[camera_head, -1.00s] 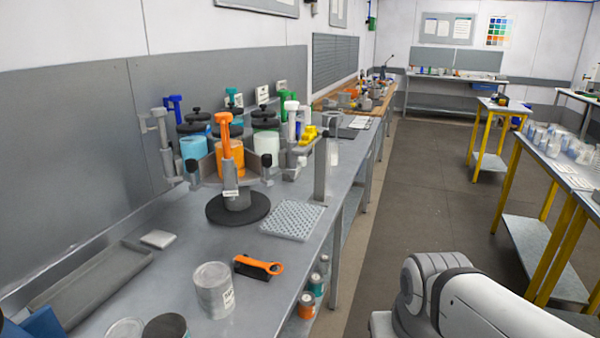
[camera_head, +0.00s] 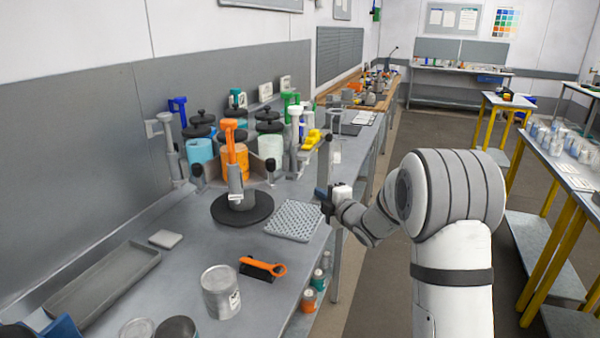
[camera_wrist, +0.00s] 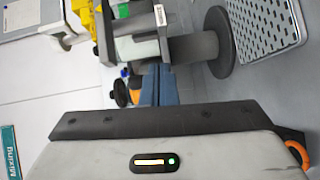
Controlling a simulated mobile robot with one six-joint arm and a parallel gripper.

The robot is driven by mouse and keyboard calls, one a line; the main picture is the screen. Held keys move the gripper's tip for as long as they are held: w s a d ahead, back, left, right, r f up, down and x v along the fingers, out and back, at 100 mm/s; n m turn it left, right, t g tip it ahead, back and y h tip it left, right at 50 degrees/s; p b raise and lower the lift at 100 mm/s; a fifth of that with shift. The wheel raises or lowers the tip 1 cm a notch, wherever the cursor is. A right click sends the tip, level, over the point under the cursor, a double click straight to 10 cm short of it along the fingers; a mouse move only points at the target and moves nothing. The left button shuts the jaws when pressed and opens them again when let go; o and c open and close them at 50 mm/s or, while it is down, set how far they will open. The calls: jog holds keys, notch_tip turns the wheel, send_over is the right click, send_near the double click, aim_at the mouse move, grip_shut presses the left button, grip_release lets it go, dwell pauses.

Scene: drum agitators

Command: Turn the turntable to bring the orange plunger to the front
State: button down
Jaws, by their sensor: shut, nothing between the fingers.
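The turntable carries several paint cans with black lids and coloured plungers, among them blue, green and white ones. The turntable's hub is hidden. My gripper (camera_head: 321,194) is shut and empty, to the right of the turntable by the bench's right edge, apart from the plungers. In the wrist view its blue-grey fingers (camera_wrist: 158,84) are together, with a black plate (camera_wrist: 219,43) beyond.
A perforated mat (camera_head: 293,220) lies between the black plate and my gripper. A grey post (camera_head: 334,155) rises close to my gripper. An orange-handled tool (camera_head: 263,267), a tin (camera_head: 220,292) and a grey tray (camera_head: 105,285) lie nearer.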

jog(key=a+n+y, duration=0.1)
jog(key=n, duration=0.1)
jog(key=p, duration=0.6)
send_near(290, 169)
jog(key=w+a, duration=0.2)
jog(key=a, duration=0.1)
jog(key=shift+w+d+f, duration=0.1)
jog(key=shift+w, duration=0.85)
jog(key=shift+y, duration=0.3)
